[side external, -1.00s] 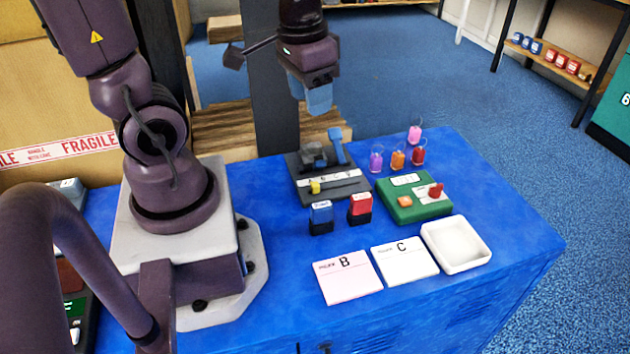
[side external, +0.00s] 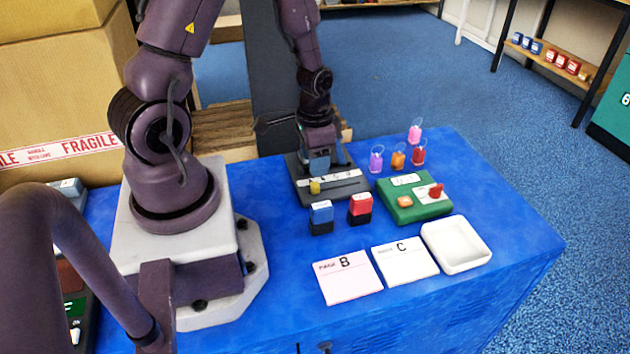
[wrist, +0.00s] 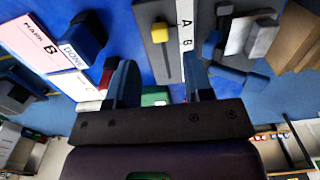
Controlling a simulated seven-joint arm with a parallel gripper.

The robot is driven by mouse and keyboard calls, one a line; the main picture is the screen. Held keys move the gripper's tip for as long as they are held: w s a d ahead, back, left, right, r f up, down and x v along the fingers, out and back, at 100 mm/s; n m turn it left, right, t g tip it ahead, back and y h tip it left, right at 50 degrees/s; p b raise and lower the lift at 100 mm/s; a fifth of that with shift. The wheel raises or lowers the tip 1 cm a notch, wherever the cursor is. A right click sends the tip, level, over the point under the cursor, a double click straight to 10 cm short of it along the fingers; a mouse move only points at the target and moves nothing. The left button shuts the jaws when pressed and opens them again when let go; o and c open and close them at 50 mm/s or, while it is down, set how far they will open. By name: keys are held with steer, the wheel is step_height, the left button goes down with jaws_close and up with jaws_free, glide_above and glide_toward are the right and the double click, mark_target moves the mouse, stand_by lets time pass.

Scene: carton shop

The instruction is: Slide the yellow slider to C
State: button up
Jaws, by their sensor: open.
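The yellow slider (side external: 315,187) stands at the left end of a slot in a dark grey panel (side external: 351,189). In the wrist view the yellow slider knob (wrist: 160,29) is level with the A on the white letter strip (wrist: 186,30); the letters further along are partly hidden. My gripper (side external: 320,164) is low over the panel, just behind the slider. In the wrist view my gripper (wrist: 160,68) is open, its two blue fingers apart, with the slot between them and the slider ahead. Nothing is held. My gripper hides part of the panel's back in the side view.
A blue stamp (side external: 321,216) and a red stamp (side external: 360,208) stand in front of the panel. A green box (side external: 420,211) with a red knob is at its right. Several small coloured containers stand behind that box. Cards and a white tray (side external: 456,258) lie in front.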

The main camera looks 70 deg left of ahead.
mark_target(315, 184)
step_height(315, 184, down, 6)
steer(key=shift+f, duration=0.25)
steer(key=shift+c, duration=0.5)
jaws_close()
